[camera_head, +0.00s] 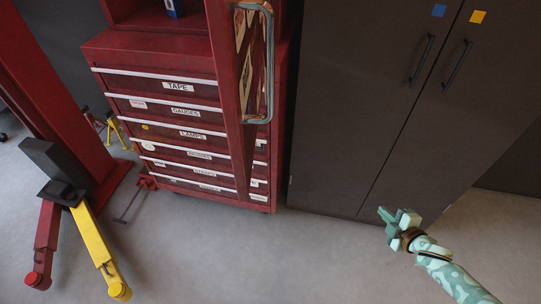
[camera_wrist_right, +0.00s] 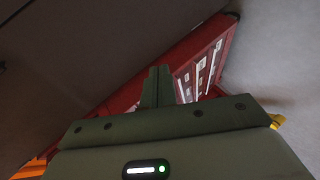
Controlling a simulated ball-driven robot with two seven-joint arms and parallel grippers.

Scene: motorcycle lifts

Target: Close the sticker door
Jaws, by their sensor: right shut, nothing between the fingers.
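A red door (camera_head: 228,75) with several stickers on one face stands open, swung out from the red tool cabinet and seen nearly edge-on. A grey bar handle (camera_head: 269,65) is on it. The dark cabinet (camera_head: 345,100) to its right has two closed doors, one with a blue square and one with a yellow square near the top. My right gripper (camera_head: 388,215) is in front of the dark cabinet's lower part, right of the red door and apart from it. Its fingers (camera_wrist_right: 157,86) are shut and empty in the right wrist view. My left gripper is out of view.
Labelled red drawers (camera_head: 170,108) sit left of the door, partly hidden behind it. A red lift post (camera_head: 50,80) with red and yellow legs (camera_head: 95,245) stands at the left. The grey floor (camera_head: 250,260) in front is clear.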

